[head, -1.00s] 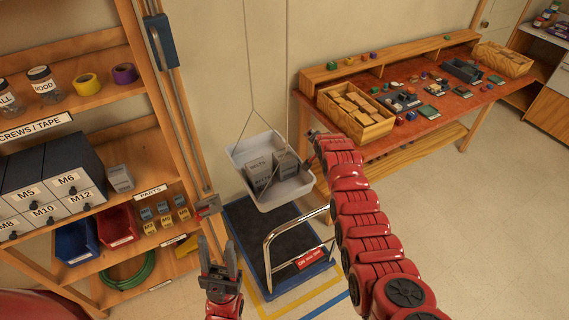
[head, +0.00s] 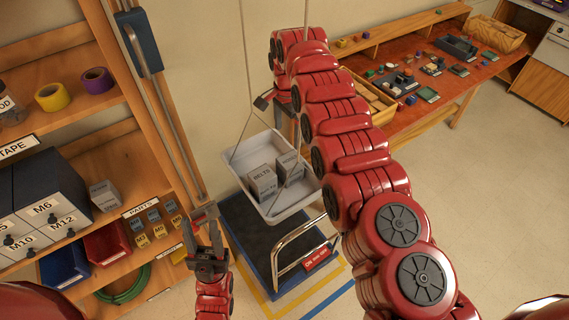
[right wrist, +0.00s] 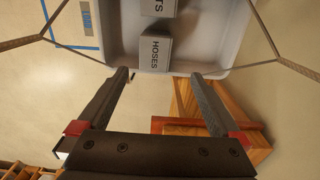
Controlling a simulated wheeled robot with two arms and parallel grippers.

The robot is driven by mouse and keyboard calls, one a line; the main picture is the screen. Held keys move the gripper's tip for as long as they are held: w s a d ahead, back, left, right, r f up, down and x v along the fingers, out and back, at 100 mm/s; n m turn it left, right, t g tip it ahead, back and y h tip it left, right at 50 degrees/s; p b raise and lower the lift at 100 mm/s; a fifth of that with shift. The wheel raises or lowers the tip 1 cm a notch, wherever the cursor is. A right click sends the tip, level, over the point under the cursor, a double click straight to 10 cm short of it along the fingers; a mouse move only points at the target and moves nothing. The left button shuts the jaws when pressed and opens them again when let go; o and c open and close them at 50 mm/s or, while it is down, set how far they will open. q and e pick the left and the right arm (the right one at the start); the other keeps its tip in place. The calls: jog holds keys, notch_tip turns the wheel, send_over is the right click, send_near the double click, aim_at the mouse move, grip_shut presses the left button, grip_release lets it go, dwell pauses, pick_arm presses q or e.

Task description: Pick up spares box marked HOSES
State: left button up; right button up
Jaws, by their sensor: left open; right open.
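The HOSES box (head: 291,166) is a small grey box in a white hanging tray (head: 284,214), to the right of the similar BELTS box (head: 262,182). In the right wrist view the HOSES box (right wrist: 155,53) shows its label, with the other box (right wrist: 157,7) just beyond it. My right gripper (right wrist: 162,76) is open and empty, its fingertips apart at the tray's near rim, with the HOSES box ahead between them. In the head view its jaws are mostly hidden by my arm. My left gripper (head: 208,232) is open and empty, left of the tray.
The tray hangs on cords over a blue-framed cart (head: 245,240) with a metal handle (head: 296,243). A wooden shelf unit with drawers (head: 45,205), bins and another grey box (head: 104,195) stands left. A workbench (head: 440,95) with parts is at the right. Floor at right is clear.

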aim_at(288, 158)
jog(key=f+b, duration=0.1)
jog(key=s+f+b, duration=0.1)
jog(key=shift+d+b, duration=0.4)
jog(key=f+b, duration=0.2)
jog(key=f, duration=0.1)
jog(key=w+f+b, duration=0.1)
jog(key=f+b, duration=0.1)
jog(key=shift+a+f, duration=0.1)
jog(key=shift+a, duration=0.25)
jog(key=f+b, duration=0.4)
jog(key=shift+s+d, duration=0.1)
jog(key=shift+s, duration=0.15)
jog(key=shift+f, duration=0.35)
jog(key=shift+w+f, duration=0.1)
jog(key=shift+w, duration=0.05)
jog(key=shift+s+d+f+p, duration=0.2)
jog(key=shift+f+p, duration=0.4)
jog(key=shift+p, duration=0.3)
notch_tip(288, 158, down, 3)
jog(key=shift+d+p, duration=0.1)
jog(key=shift+p, duration=0.7)
jog(key=shift+f, duration=0.35)
jog(key=c, duration=1.4)
